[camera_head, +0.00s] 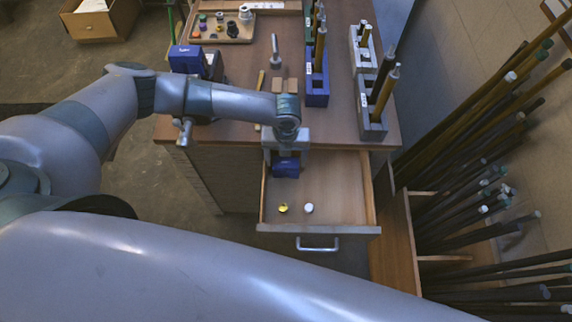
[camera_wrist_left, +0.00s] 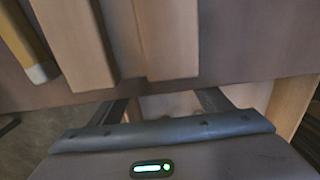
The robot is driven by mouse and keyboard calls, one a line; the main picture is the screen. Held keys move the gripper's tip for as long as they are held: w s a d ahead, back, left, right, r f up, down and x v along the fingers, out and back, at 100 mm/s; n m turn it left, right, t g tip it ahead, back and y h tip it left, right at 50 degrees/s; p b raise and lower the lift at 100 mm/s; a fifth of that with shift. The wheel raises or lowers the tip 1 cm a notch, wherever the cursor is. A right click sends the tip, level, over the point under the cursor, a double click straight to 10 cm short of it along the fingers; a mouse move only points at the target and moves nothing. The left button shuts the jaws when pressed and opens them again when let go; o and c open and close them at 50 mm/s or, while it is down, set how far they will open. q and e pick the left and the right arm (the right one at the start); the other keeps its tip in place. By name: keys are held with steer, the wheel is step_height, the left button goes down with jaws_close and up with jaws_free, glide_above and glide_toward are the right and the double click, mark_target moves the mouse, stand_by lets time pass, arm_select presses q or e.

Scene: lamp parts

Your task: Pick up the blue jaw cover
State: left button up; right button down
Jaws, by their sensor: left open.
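The likely blue jaw cover (camera_head: 286,168) is a small dark blue block in the open drawer, near the drawer's back under the tabletop edge. My left gripper (camera_head: 287,153) points down over the drawer's back and is open. It is directly above or at the blue block, and overlaps its top in the head view; I cannot tell whether they touch. In the left wrist view its two dark fingers (camera_wrist_left: 163,105) reach down past the tabletop edge, and the blue block is not visible there. My right gripper is not in view.
The open drawer (camera_head: 341,190) also holds a yellow piece (camera_head: 283,208) and a white piece (camera_head: 309,208). The tabletop edge is close to my left gripper. Wooden blocks (camera_head: 284,85), blue holders (camera_head: 317,90) and another blue item (camera_head: 187,59) stand on the table.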

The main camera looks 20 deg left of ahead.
mark_target(286, 161)
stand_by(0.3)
arm_select(q)
steer(key=c, duration=1.2)
steer(key=shift+r, duration=0.1)
steer(key=shift+r+b, duration=0.35)
steer(key=shift+r, duration=0.2)
step_height(286, 161, up, 2)
steer(key=shift+w+r+b, duration=0.1)
steer(key=shift+r+b, duration=0.15)
steer(key=shift+b, duration=0.3)
steer(key=s+d+r+b, duration=0.1)
steer(key=s+d+r, duration=0.2)
steer(key=s+d, duration=0.1)
steer(key=s+d+r+b, duration=0.1)
steer(key=s+d+r, duration=0.3)
steer(key=shift+s+d+r+b, duration=0.15)
steer(key=shift+d+b, duration=0.1)
steer(key=shift+b, duration=0.15)
